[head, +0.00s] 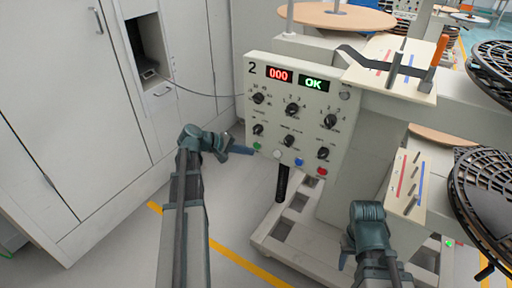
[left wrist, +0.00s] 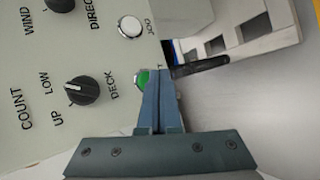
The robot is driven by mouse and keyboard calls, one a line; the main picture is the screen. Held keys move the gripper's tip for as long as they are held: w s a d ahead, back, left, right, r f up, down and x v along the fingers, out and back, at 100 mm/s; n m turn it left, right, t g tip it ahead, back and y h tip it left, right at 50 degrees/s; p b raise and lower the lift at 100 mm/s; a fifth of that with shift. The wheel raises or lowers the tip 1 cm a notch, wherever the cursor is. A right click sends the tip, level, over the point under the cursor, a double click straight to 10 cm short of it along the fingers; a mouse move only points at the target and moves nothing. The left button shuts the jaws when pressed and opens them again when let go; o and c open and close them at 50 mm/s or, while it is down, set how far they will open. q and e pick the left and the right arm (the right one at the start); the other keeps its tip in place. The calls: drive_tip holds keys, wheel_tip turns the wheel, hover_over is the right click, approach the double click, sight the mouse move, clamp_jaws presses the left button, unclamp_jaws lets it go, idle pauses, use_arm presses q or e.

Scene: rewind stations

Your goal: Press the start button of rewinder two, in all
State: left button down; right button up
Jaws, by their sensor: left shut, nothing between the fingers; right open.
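The control panel of rewinder two (head: 300,115) has a "2" at its upper left, a red "000" display (head: 279,74) and a green "OK" display (head: 313,84). Its green button (head: 257,146) is at the lower left corner. My left gripper (head: 250,151) is shut and empty, its tips beside the green button. In the left wrist view the fingertips (left wrist: 161,75) partly cover the green button (left wrist: 142,78); I cannot tell whether they touch it. My right gripper (head: 345,262) is low at the right, away from the panel, its fingers mostly hidden.
White (head: 277,154), blue (head: 299,162) and red (head: 322,171) buttons line the panel's bottom edge, below several black knobs. A black handle (head: 282,182) hangs below. Black reels (head: 487,190) stand at the right. Grey cabinets (head: 60,110) stand at the left.

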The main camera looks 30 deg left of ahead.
use_arm(q)
drive_tip(key=shift+w, duration=0.15)
idle(0.7)
drive_tip(key=shift+w, duration=0.25)
